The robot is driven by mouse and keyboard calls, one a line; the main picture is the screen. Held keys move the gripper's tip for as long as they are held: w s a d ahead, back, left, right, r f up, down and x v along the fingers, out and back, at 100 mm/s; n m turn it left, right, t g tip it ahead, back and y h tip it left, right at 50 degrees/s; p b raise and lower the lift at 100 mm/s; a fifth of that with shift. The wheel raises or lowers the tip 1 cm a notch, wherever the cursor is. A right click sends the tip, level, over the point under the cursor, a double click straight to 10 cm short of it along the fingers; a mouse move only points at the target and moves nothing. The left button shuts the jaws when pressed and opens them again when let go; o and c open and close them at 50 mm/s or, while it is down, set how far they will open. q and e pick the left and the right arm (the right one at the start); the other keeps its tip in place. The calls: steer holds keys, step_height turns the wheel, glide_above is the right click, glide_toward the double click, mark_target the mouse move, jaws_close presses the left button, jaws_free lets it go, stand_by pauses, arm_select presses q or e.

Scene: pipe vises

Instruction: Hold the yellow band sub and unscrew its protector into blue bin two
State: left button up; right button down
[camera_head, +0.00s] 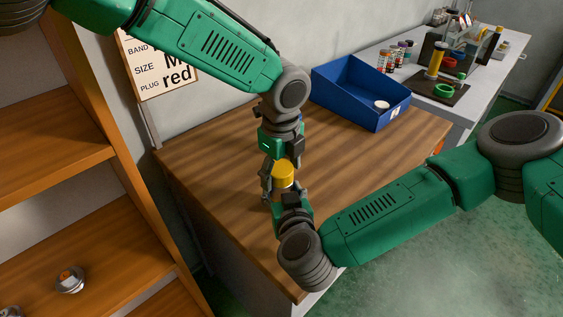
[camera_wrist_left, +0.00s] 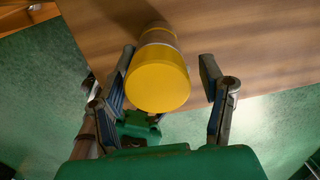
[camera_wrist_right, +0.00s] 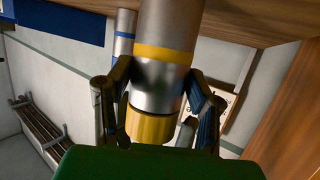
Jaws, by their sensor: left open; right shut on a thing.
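A silver sub (camera_wrist_right: 165,85) with a yellow band (camera_wrist_right: 163,53) shows in the right wrist view, with a yellow protector (camera_wrist_right: 150,127) on one end. My right gripper (camera_head: 283,192) is shut around the sub and holds it roughly upright, protector on top. In the left wrist view the protector's round yellow face (camera_wrist_left: 157,85) lies between the spread fingers of my left gripper (camera_wrist_left: 167,65). The left gripper is open, pointing down at the protector from above. A blue bin (camera_head: 335,92) stands on the wooden table with a white round thing inside; its label is unreadable.
The wooden table (camera_head: 215,165) is mostly bare. A grey bench (camera_head: 478,92) at the back right carries bottles, a vise stand and coloured rings. A sign (camera_head: 160,70) reads BAND, SIZE, PLUG, red. Wooden shelves (camera_head: 75,165) stand at left with a small round item.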

steer(key=shift+r, duration=0.1)
arm_select(q)
steer(key=c, duration=1.2)
steer(key=shift+n, duration=1.2)
arm_select(e)
steer(key=shift+a, duration=0.1)
arm_select(q)
steer(key=n, duration=1.1)
steer(key=shift+w+d+r, duration=0.1)
steer(key=shift+d, duration=0.1)
arm_select(e)
steer(key=shift+s, duration=0.1)
steer(key=shift+a, duration=0.1)
arm_select(q)
steer(key=o, duration=1.3)
steer(key=shift+a, duration=0.1)
